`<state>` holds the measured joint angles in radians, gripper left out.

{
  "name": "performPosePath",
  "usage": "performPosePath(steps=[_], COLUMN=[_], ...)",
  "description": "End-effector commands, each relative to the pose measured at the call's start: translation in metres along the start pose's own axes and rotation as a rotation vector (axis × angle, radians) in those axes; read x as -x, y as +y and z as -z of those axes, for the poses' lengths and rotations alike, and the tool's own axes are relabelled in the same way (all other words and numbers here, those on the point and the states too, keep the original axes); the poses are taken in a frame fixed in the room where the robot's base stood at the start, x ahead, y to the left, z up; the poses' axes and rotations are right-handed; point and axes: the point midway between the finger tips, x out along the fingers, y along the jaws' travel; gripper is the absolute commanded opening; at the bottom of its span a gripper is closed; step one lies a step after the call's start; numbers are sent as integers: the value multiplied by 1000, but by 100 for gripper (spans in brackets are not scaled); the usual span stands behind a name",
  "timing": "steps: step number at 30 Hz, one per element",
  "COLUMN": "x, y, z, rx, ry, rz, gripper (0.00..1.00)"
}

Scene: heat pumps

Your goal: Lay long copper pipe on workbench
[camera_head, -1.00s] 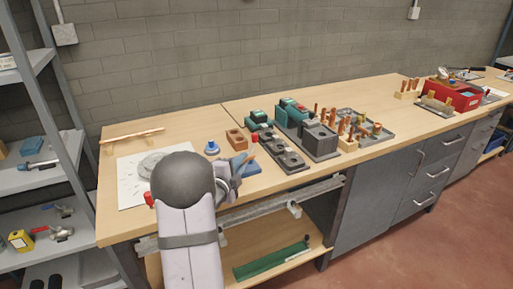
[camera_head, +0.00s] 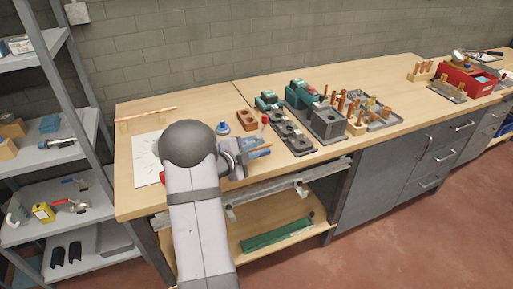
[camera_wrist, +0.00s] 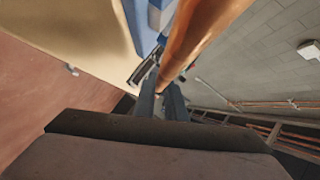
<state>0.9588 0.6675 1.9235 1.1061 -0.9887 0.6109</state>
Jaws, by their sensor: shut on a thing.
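My gripper (camera_head: 240,155) is at the front edge of the wooden workbench (camera_head: 185,106), left of its middle, partly hidden by my arm. It is shut on a copper pipe (camera_wrist: 205,35), which runs up from the jaws in the wrist view.
A white sheet (camera_head: 146,160) lies behind my arm. A brick-brown block (camera_head: 246,120), a dark tray of tools (camera_head: 290,132), green-and-grey machines (camera_head: 315,110) and upright copper pieces (camera_head: 350,108) crowd the middle. A grey shelf (camera_head: 75,95) stands left.

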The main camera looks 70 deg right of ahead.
Motion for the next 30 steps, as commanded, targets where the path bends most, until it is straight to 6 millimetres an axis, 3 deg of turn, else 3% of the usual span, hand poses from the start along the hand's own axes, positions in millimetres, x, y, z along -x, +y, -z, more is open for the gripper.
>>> performPosePath(steps=[21,30], x=[-10,-12], y=[33,36], z=[-16,-18], rx=[-2,-2], ry=[0,0], rz=[1,2], gripper=[0,0])
